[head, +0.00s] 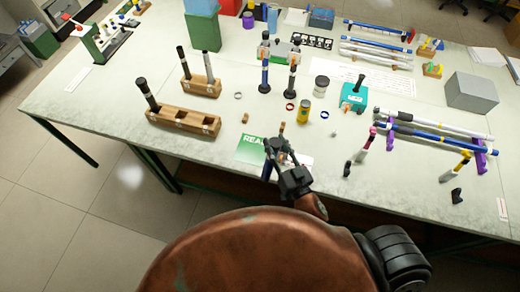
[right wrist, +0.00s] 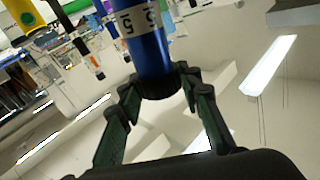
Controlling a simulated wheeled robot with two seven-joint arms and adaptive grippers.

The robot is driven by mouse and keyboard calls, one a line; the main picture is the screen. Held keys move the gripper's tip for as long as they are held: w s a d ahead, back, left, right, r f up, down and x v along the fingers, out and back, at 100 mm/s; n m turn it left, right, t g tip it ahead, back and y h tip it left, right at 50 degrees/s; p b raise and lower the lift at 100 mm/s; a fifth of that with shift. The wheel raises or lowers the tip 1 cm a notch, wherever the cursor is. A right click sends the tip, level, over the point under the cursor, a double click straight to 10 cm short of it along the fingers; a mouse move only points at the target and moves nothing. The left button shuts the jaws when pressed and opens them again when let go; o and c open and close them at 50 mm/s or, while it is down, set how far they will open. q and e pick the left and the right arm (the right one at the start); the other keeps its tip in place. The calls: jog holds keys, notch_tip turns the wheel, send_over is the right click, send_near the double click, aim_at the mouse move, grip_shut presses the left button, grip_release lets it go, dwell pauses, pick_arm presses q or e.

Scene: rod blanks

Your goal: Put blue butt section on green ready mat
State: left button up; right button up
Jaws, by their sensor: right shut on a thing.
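My right gripper (head: 281,158) is over the right part of the green ready mat (head: 250,148), at the table's front edge. It is shut on the blue butt section (head: 267,171), which is mostly hidden behind the gripper in the head view. In the right wrist view the blue butt section (right wrist: 147,45) is a blue tube with a white numbered label and a black end between my fingers (right wrist: 160,90). I cannot tell whether it touches the mat. The mat's right part is covered by my gripper. My left gripper is not in view.
Wooden blocks (head: 183,121) holding dark-handled sections stand left of the mat. A yellow can (head: 304,111) and small rings are behind it. Rods on purple stands (head: 430,134) lie to the right. Bare table shows left of the mat.

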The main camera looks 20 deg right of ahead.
jog(key=w+a+r+n+g+y+p, duration=0.2)
jog(key=w+a+r+n+y+p, duration=0.15)
jog(key=a+r+n+y, duration=0.5)
jog(key=w+d+f, duration=0.2)
jog(key=w+f, duration=0.3)
jog(key=f, duration=0.1)
jog(key=w+d+f+m+p, duration=0.1)
jog(key=w+d+f, duration=0.2)
jog(key=w+f, duration=0.2)
jog(key=shift+w+d+f, duration=0.35)
jog(key=shift+w, duration=0.35)
jog(key=shift+f+m+h, duration=0.1)
jog(key=shift+m+h, duration=0.15)
jog(key=o, duration=1.2)
